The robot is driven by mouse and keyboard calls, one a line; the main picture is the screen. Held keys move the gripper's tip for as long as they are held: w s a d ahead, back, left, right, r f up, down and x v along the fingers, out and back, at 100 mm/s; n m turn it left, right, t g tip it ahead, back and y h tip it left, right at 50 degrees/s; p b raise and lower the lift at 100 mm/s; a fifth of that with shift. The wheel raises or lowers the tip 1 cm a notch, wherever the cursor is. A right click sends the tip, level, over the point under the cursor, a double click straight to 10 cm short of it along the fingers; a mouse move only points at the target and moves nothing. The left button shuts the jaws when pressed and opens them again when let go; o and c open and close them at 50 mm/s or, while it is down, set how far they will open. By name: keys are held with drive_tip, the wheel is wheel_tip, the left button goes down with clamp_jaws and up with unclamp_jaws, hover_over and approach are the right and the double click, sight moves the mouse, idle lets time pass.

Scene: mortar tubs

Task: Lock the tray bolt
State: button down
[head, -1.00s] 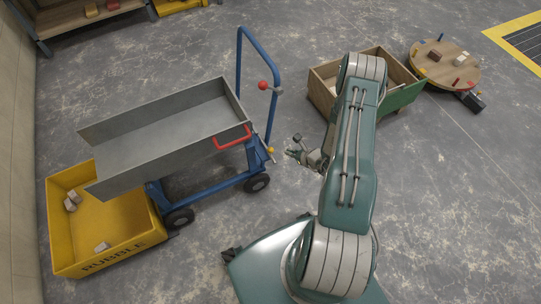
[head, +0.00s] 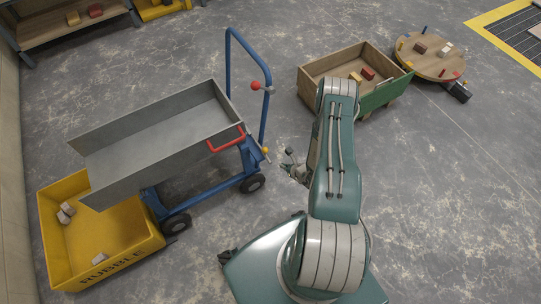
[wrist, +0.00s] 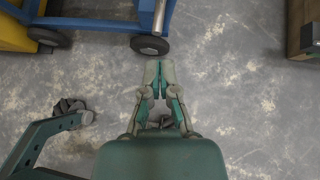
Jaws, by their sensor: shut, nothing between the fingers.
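The grey tray (head: 150,135) lies on a blue trolley (head: 232,182) at the left in the head view, with a red handle (head: 227,139) on its near side. A small yellow knob (head: 265,150) is at the trolley's right end; it may belong to the bolt, whose state I cannot make out. A red ball (head: 256,86) is on a short lever at the push bar. My gripper (head: 285,168) is just right of and below the yellow knob, apart from it. In the wrist view, my gripper (wrist: 160,64) is shut and empty over bare floor, below a trolley wheel (wrist: 150,45).
A yellow rubble tub (head: 98,282) stands under the tray's left end. A wooden crate with a green side (head: 385,94) and a round wooden table (head: 430,62) are at the back right. The floor between trolley and crate is clear.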

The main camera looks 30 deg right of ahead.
drive_tip(key=w+a+f, duration=0.1)
drive_tip(key=w+f, duration=0.2)
drive_tip(key=w, duration=0.5)
drive_tip(key=shift+w+a+f, duration=0.15)
drive_tip(key=shift+w+a, duration=0.15)
drive_tip(key=shift+w, duration=0.05)
drive_tip(key=shift+d, duration=0.15)
